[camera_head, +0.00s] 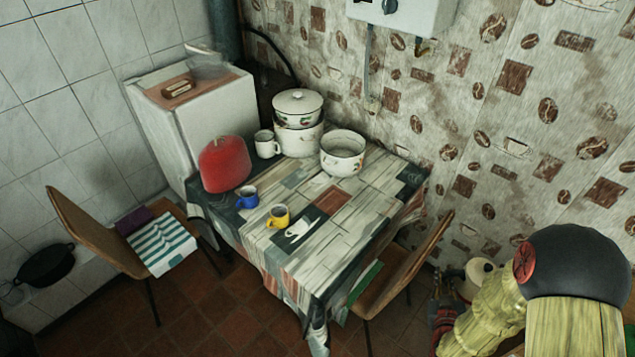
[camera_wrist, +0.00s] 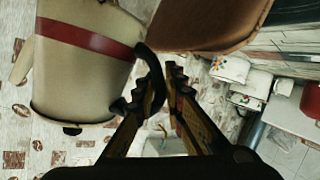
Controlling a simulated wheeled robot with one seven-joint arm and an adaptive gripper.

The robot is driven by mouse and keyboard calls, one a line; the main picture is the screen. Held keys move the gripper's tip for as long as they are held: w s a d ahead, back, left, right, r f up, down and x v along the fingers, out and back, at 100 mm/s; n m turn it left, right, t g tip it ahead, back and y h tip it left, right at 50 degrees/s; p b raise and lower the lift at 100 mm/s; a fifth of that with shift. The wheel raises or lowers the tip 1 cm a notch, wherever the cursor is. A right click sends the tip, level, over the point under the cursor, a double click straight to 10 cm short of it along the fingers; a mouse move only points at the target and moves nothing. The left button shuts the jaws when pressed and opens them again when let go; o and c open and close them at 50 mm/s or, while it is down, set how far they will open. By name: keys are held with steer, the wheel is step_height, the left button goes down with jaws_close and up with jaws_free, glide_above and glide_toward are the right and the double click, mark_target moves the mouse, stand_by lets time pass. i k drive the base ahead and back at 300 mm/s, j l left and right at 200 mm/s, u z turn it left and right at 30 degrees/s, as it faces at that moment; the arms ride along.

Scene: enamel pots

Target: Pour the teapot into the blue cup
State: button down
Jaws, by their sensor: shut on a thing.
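The teapot is cream with a red band (camera_wrist: 85,38) and a black handle (camera_wrist: 147,62); it fills the upper left of the wrist view. My gripper (camera_wrist: 163,76) is shut on that handle, with the teapot body beside the fingers. In the head view the teapot (camera_head: 481,272) is at the lower right, off the table and partly hidden behind my arm, with my gripper (camera_head: 436,297) at its left. The small blue cup (camera_head: 246,198) stands upright on the table's left front part, well away from the teapot. I cannot make it out in the wrist view.
A yellow cup (camera_head: 278,217) stands close to the blue cup. A red cover (camera_head: 225,164), a white mug (camera_head: 266,145), stacked pots (camera_head: 298,125) and an open pot (camera_head: 342,154) stand behind. A wooden chair (camera_head: 403,270) stands between the teapot and the table (camera_head: 335,228).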

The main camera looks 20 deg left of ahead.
mark_target(249, 196)
steer(key=i+j+u, duration=0.1)
steer(key=j+u, duration=0.2)
steer(key=i+j+u, duration=0.25)
steer(key=j, duration=0.2)
steer(key=j+u, duration=0.3)
steer(key=i+j+u, duration=0.25)
